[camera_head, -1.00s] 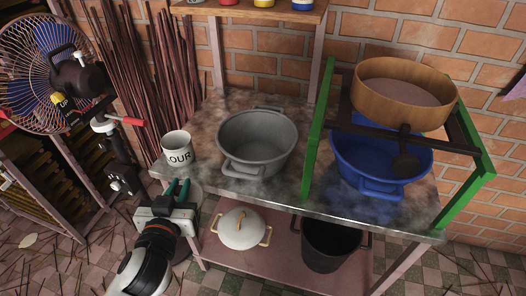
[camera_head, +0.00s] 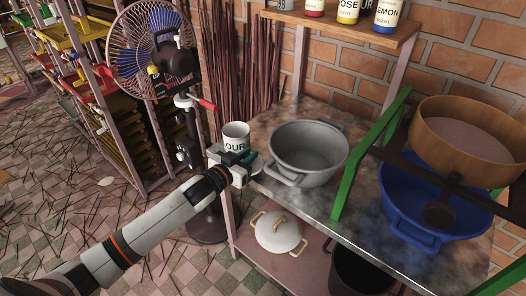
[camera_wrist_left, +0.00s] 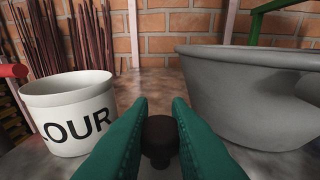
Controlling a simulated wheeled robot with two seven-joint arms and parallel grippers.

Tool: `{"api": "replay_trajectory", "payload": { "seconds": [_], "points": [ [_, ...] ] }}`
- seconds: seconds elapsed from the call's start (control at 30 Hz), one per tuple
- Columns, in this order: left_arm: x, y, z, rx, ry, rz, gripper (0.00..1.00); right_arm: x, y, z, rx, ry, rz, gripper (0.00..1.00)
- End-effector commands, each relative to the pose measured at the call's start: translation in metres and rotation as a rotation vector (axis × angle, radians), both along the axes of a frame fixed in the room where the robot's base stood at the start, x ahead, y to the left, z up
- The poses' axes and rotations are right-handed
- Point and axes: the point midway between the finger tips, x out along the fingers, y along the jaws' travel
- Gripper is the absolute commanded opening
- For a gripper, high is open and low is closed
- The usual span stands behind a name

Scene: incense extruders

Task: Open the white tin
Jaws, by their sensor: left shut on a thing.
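The white tin (camera_head: 236,136), with black lettering reading "OUR", stands upright at the table's left end. Its top looks open in the head view, with no lid on the rim. It also shows at the left in the left wrist view (camera_wrist_left: 68,112), beside the fingers and apart from them. My left gripper (camera_head: 252,164) is just in front of the tin, towards the grey pot. Its green fingers (camera_wrist_left: 159,108) are shut on a dark brown round knob (camera_wrist_left: 159,138). What lies below the knob is hidden. My right gripper is not in view.
A grey pot (camera_head: 308,150) stands right of the tin. A blue pot (camera_head: 425,205) and a wooden sieve (camera_head: 470,140) sit by a green-ended frame further right. A lidded white pot (camera_head: 279,232) is on the lower shelf. A fan (camera_head: 150,45) stands behind left.

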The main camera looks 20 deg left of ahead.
Motion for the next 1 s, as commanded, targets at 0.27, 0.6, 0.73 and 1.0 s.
{"api": "replay_trajectory", "payload": {
  "seconds": [0.27,0.6,0.73,1.0],
  "points": [
    [0.058,-0.015,0.001,-0.001,-0.001,0.001,0.0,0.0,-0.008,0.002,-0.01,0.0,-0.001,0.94],
    [0.065,-0.018,-0.025,-0.002,0.005,0.0,0.0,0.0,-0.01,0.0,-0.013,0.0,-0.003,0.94],
    [0.066,-0.018,-0.036,-0.002,0.001,0.001,0.0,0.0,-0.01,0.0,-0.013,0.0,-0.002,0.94],
    [0.066,-0.018,-0.037,-0.001,0.001,0.001,0.0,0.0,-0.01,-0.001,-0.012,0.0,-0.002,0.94]
  ]
}}
